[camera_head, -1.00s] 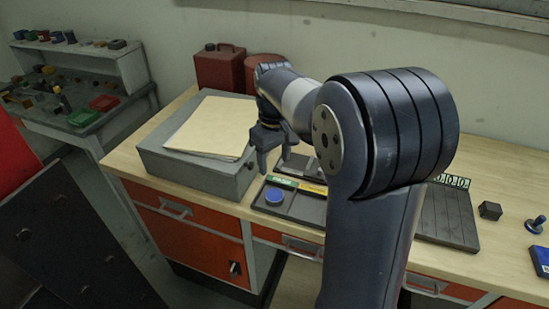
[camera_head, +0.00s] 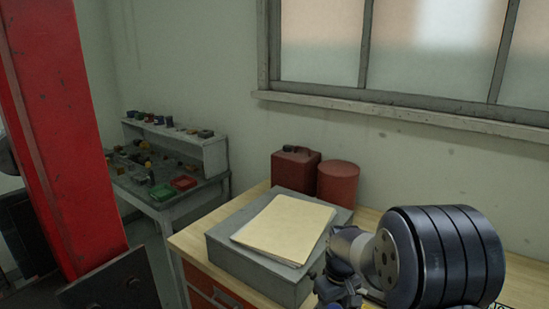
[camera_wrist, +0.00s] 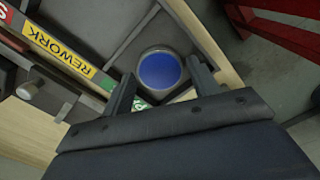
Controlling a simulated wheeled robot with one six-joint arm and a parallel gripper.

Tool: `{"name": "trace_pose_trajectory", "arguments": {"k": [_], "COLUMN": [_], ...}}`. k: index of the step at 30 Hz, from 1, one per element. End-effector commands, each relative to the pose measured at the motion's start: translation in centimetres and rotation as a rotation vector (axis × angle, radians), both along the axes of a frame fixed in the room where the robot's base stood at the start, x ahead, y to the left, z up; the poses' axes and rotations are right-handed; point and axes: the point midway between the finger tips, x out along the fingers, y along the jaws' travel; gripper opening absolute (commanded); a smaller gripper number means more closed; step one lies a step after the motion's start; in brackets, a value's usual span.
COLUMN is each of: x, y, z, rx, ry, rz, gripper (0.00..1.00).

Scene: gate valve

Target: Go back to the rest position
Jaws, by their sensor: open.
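My gripper (camera_wrist: 162,88) shows in the wrist view with its two fingers apart and nothing gripped between them. A round blue-topped piece (camera_wrist: 160,70) lies in a grey tray (camera_wrist: 120,28) beyond the fingertips, framed between them; how far below is hard to tell. A yellow label reading REWORK (camera_wrist: 60,48) runs along the tray's edge. In the head view my arm is at the lower right, folded over the workbench (camera_head: 530,275). The fingertips are not clearly visible there.
A grey box (camera_head: 250,262) with a cream folder (camera_head: 285,225) on it stands left of my arm. A red canister (camera_head: 296,170) and a red drum (camera_head: 338,182) stand behind. A red post (camera_head: 60,130) is at left. A side table (camera_head: 190,205) holds small parts.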

Motion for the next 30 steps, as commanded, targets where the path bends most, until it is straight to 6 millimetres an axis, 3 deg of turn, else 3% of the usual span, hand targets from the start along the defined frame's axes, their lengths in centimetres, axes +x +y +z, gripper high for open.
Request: {"name": "trace_pose_trajectory", "arguments": {"k": [2, 7, 16, 25, 30], "x": [-0.1, 0.1, 0.0, 0.0, -0.1], "y": [0.0, 0.0, 0.0, 0.0, 0.0], "z": [-1.1, 1.5, 2.5, 2.2, 0.2], "rx": [0.000, 0.000, 0.000, 0.000, 0.000], "ry": [0.001, -0.004, -0.001, 0.002, 0.004], "rz": [0.000, 0.000, 0.000, 0.000, 0.000], "gripper": [0.57, 0.57, 0.57, 0.57, 0.57]}}
